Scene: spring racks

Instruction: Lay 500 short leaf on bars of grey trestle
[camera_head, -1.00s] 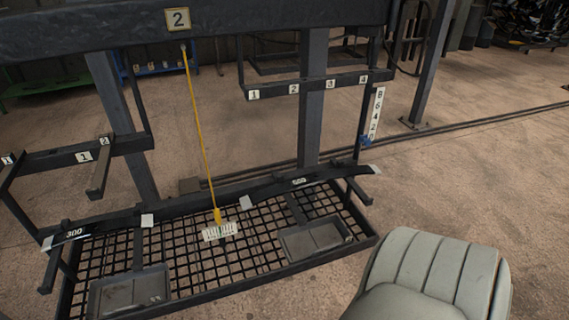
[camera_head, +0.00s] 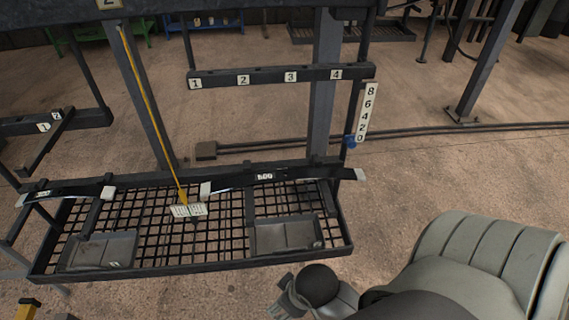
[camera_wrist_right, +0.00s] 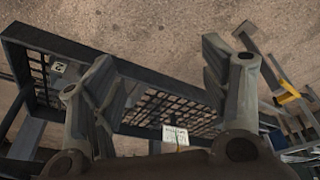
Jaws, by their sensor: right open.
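The leaf marked 500 (camera_head: 300,176) is a dark, slightly curved strip with pale ends. It lies along the back of the mesh rack, right of centre in the head view. My right gripper (camera_head: 292,302) is at the bottom of the head view, in front of the rack and apart from the leaf. In the right wrist view its two fingers (camera_wrist_right: 157,68) are spread with nothing held between them. A grey bar frame (camera_head: 22,268) shows partly at the lower left; I cannot tell whether it is the grey trestle. My left gripper is out of view.
Another dark leaf (camera_head: 70,190) lies on the left of the rack. A mesh shelf (camera_head: 190,266) holds two grey trays. A yellow pointer (camera_head: 150,110) hangs down to a white scale (camera_head: 188,210). A numbered bar (camera_head: 265,77) spans above.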

